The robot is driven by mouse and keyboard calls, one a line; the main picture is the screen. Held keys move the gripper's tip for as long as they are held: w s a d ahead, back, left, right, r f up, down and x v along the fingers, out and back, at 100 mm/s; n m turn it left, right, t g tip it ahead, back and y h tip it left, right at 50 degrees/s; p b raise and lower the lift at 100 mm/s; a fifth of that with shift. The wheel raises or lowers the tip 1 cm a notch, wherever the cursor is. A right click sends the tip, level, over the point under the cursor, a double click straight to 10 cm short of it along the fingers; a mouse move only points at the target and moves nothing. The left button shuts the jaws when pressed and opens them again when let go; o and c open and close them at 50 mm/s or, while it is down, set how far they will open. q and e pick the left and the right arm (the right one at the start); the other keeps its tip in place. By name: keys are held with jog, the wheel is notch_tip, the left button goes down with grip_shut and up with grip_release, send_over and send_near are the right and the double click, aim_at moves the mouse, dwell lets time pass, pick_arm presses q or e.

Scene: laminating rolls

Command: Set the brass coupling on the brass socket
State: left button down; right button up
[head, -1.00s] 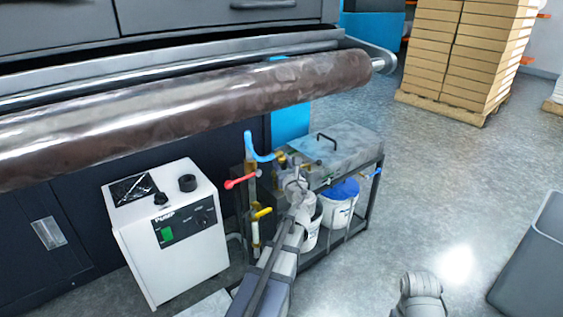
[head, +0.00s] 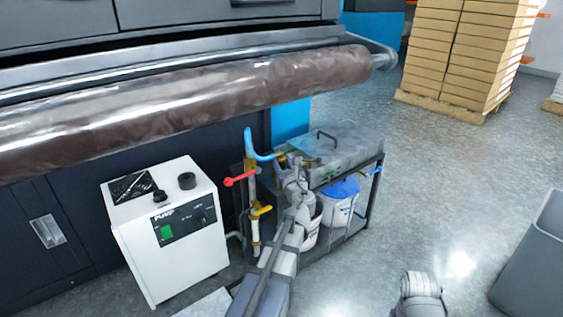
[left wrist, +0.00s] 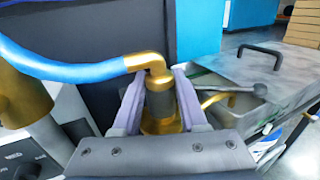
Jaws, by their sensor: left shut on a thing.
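The brass coupling (left wrist: 148,63) is a bent brass elbow with a dark sleeve below it, on the end of a blue hose (left wrist: 70,68). The blue hose also shows in the head view (head: 248,142). My left gripper (left wrist: 158,100) is shut on the coupling, with one finger on each side of the dark sleeve. A wider brass piece (left wrist: 160,126) shows directly under the sleeve, between the fingers. I cannot tell whether it is the brass socket or whether the parts touch. In the head view my left gripper (head: 290,166) largely hides this spot.
A grey lidded tank (head: 345,152) with a black handle stands on a dark frame beside my gripper. A pipe with red (head: 240,178) and yellow (head: 261,211) levers stands to the left. The white pump (head: 165,235) is left of that. A large roll (head: 200,100) hangs above.

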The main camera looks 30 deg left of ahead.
pick_arm(q)
jog(key=shift+f, duration=0.2)
jog(key=c, duration=0.7)
grip_release()
jog(key=shift+c, duration=0.2)
jog(key=v, duration=1.1)
jog(key=shift+r, duration=0.1)
